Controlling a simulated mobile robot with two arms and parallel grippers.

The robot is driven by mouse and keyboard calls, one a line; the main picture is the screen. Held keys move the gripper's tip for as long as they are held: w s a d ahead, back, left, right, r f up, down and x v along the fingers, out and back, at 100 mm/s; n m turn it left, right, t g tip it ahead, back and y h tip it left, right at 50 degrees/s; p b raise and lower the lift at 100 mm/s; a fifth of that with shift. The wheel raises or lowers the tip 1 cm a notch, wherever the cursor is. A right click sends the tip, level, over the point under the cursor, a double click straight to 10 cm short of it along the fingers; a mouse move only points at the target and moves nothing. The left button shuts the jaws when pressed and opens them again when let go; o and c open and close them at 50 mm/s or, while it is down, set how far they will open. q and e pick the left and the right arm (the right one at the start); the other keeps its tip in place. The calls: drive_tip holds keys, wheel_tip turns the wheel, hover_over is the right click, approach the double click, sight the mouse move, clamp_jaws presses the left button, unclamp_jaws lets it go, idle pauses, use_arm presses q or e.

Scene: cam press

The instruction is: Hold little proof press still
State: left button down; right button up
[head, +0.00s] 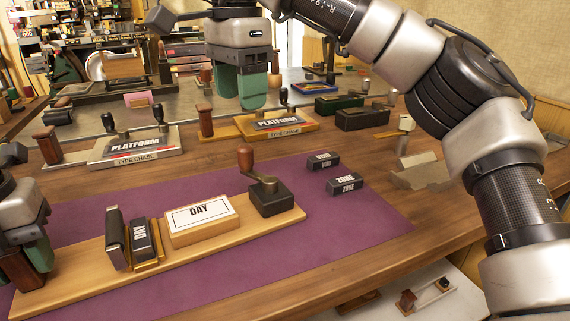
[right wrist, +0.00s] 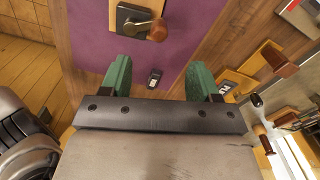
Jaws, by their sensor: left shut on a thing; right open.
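The little proof press lies on the purple mat, a long pale wooden board (head: 205,242) carrying a framed white DAY plate (head: 201,213). At its right end is a dark block (head: 271,199) with a wooden-knobbed crank (head: 246,160); this end also shows in the right wrist view (right wrist: 130,20). A black DAY block (head: 140,238) and a dark upright piece (head: 115,238) stand left of the plate. My left gripper (head: 36,262) is shut on a brown wooden handle (head: 20,272) at the board's left end. My right gripper (head: 251,98) is open, empty and raised behind the press.
Two small black type blocks, one marked ZONE (head: 346,184), lie on the mat (head: 365,225) right of the press. Two PLATFORM type chases (head: 135,148) (head: 275,124) stand behind. Dark boxes (head: 362,118) sit at the back right. The mat's front right is clear.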

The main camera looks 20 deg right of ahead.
drive_tip(key=shift+r, duration=0.25)
wheel_tip(320, 180, up, 7)
drive_tip(key=shift+r, duration=0.15)
idle(0.5)
idle(0.4)
use_arm(q)
drive_tip(key=c, duration=0.8)
unclamp_jaws()
drive_tip(key=shift+o, duration=0.2)
drive_tip(key=shift+r+p, duration=2.5)
drive_tip(key=shift+r, duration=0.5)
use_arm(e)
wheel_tip(320, 180, up, 5)
drive_tip(key=shift+f, duration=0.1)
